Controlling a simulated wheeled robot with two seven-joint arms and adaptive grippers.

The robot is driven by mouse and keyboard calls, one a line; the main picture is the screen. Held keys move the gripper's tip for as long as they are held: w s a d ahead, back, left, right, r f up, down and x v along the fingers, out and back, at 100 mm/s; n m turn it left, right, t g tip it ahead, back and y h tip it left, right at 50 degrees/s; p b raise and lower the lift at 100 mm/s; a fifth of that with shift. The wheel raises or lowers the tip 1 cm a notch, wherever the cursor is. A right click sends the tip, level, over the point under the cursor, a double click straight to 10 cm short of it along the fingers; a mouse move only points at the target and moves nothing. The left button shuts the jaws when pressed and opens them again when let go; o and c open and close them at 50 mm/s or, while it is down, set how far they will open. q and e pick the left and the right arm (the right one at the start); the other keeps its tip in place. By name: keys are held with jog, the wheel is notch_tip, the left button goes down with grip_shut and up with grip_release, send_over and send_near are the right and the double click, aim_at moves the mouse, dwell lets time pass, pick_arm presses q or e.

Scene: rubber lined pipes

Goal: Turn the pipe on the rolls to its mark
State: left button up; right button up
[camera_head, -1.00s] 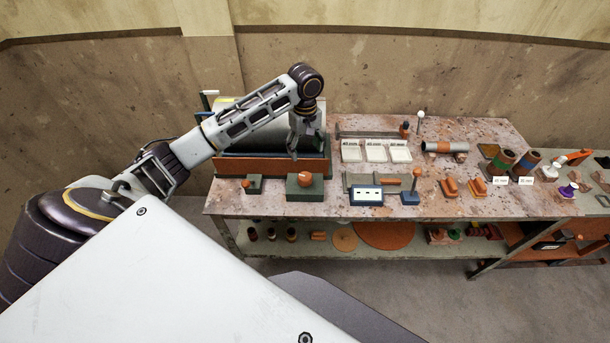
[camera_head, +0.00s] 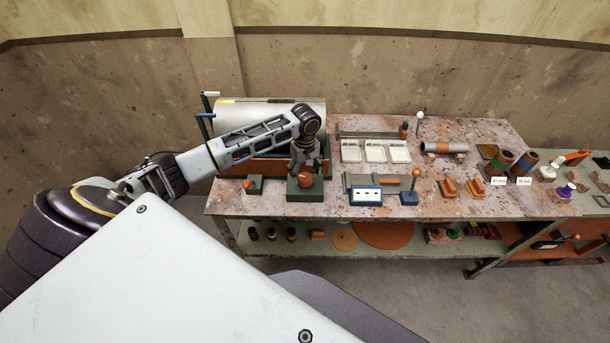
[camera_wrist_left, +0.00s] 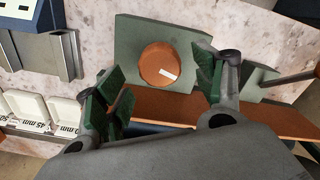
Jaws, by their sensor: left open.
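The large grey pipe (camera_head: 270,113) lies on the rolls at the back left of the bench. A small yellow patch (camera_head: 227,101) shows near its left end. In front stands a dark green box (camera_head: 306,193) with an orange round knob (camera_head: 304,183) on it. In the left wrist view the knob (camera_wrist_left: 158,66) bears a white stripe, and the green box (camera_wrist_left: 129,39) lies behind it. My left gripper (camera_head: 304,169) points down just above the knob. Its green-padded fingers (camera_wrist_left: 157,88) are apart, with the knob between and beyond them; contact cannot be told. My forearm hides part of the pipe and rolls.
A display (camera_head: 366,196) and an upright orange-topped lever (camera_head: 415,175) stand to the right. White trays (camera_head: 375,151) and a short pipe (camera_head: 445,147) lie further back.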

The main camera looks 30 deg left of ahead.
aim_at(305, 179)
pick_arm(q)
jog(key=shift+f, duration=1.35)
jog(key=shift+c, duration=0.2)
jog(key=c, duration=1)
